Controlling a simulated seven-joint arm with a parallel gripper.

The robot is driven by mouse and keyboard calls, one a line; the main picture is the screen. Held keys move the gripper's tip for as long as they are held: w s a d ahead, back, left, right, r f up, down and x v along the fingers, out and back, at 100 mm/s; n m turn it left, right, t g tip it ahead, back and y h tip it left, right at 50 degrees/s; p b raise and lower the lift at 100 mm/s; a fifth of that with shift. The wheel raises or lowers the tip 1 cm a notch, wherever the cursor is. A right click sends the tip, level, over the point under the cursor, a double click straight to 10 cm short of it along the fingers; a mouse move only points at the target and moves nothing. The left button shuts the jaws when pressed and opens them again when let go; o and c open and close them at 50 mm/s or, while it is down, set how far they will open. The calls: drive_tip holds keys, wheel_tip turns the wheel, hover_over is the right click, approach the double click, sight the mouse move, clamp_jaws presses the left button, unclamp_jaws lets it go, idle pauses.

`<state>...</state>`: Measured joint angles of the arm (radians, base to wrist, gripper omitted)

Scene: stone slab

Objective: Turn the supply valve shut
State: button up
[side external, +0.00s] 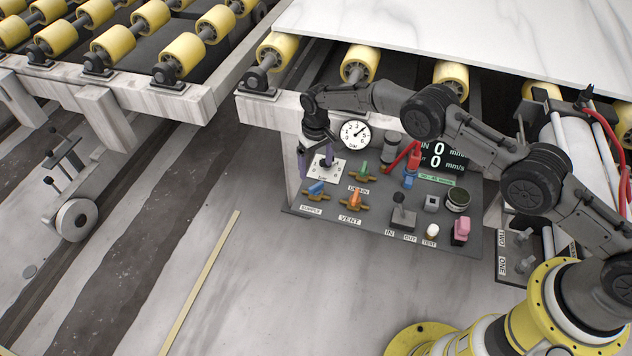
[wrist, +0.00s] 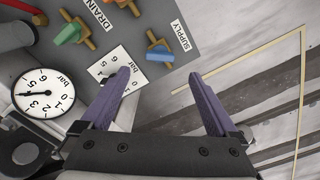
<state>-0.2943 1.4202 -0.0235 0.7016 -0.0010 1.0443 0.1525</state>
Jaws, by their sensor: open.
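The supply valve (side external: 316,188) has a blue handle on a brass body, at the left of the grey panel above its SUPPLY label. In the wrist view its blue handle (wrist: 160,55) lies at an angle across the body, beyond the fingertips. The fingers appear clear of the handle.
The green DRAIN valve (side external: 364,170) and orange VENT valve (side external: 355,199) sit close to the right. A white square dial (side external: 327,171) is just behind the supply valve; a round gauge (side external: 355,134) stands further back.

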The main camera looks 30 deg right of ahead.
sight(316, 185)
wheel_tip(316, 185, down, 8)
idle(0.4)
drive_tip(key=c, duration=1.4)
